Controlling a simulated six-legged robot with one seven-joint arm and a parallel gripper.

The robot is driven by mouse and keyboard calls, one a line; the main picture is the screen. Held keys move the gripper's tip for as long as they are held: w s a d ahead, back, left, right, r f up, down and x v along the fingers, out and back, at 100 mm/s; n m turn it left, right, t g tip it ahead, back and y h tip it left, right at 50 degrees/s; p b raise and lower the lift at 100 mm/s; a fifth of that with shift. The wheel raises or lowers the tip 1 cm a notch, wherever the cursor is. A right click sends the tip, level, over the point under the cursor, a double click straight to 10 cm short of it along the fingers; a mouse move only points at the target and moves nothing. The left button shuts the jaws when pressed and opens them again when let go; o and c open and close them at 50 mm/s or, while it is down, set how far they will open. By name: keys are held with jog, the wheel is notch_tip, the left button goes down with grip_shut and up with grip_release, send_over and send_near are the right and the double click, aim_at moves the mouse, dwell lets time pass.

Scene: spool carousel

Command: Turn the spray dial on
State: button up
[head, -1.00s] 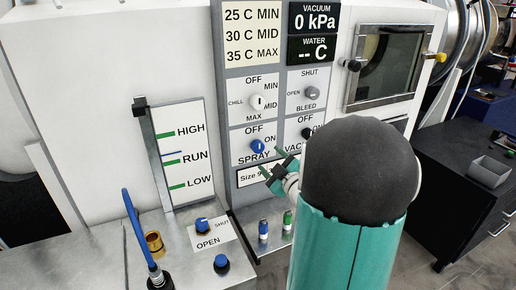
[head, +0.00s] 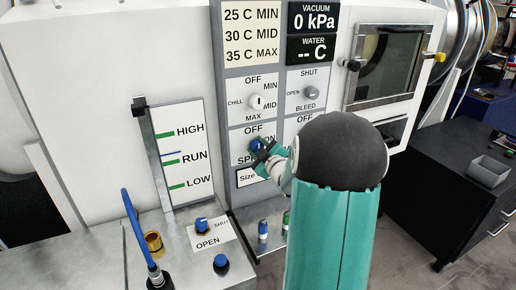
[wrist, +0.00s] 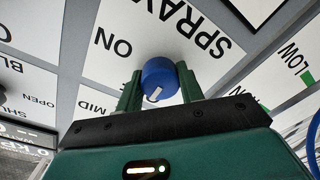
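The spray dial (head: 256,144) is a blue knob on the grey panel, between the OFF, ON and SPRAY labels. My gripper (head: 264,155) is at it and partly covers it and the labels in the head view. In the wrist view, the spray dial (wrist: 159,78) sits between my two green fingers (wrist: 159,84), with no clear gap on either side. Its white pointer mark faces away from the SPRAY word, toward the OFF side. The OFF label is hidden behind my gripper in the wrist view.
The chill dial (head: 257,102) is just above and the bleed dial (head: 312,92) is up to the right. My arm hides the vacuum dial. A level gauge (head: 184,155) is at left. Blue knobs (head: 202,224) and a brass fitting (head: 154,243) stand on the bench below.

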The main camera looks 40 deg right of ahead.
jog(key=c, duration=0.3)
jog(key=shift+m, duration=0.4)
jog(key=m, duration=0.3)
jog(key=shift+m, duration=0.3)
jog(key=m, duration=0.4)
jog(key=shift+m, duration=0.3)
jog(key=m, duration=0.4)
jog(key=shift+m, duration=0.4)
jog(key=shift+f+m+h, duration=0.1)
jog(key=shift+m+h, duration=0.2)
jog(key=shift+m, duration=2)
